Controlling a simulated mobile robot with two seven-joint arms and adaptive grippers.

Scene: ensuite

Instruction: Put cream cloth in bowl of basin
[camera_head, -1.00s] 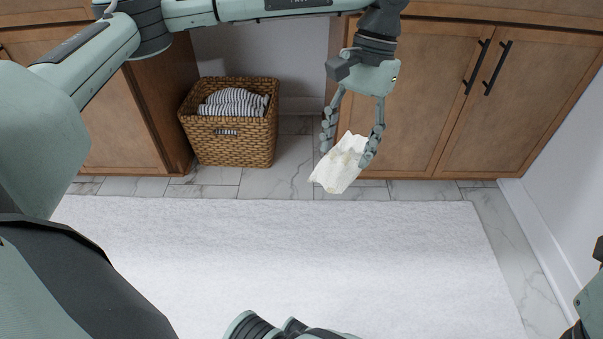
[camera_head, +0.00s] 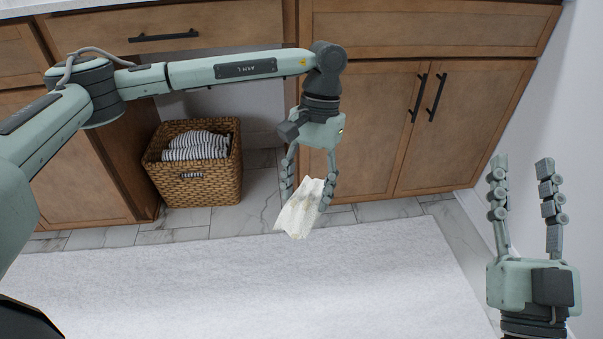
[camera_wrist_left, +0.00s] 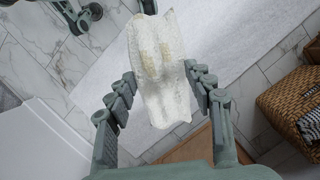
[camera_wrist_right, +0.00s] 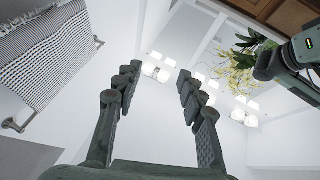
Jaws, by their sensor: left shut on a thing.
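My left gripper (camera_head: 308,192) is shut on the cream cloth (camera_head: 299,212) and holds it, hanging crumpled, in front of the wooden cabinet. In the left wrist view the cloth (camera_wrist_left: 163,75) sits between the fingers of the left gripper (camera_wrist_left: 165,88). My right gripper (camera_head: 522,168) points up at the right of the head view, its fingers apart and nothing between them. In the right wrist view the right gripper (camera_wrist_right: 158,75) is also open and empty. The basin and its bowl are not in view.
A wooden vanity cabinet (camera_head: 372,130) with dark handles spans the back. A strip of pale countertop (camera_head: 100,10) shows at top left. A wicker basket (camera_head: 205,187) with striped towels stands in the open bay. A white rug (camera_head: 230,285) covers the floor. A white wall is at right.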

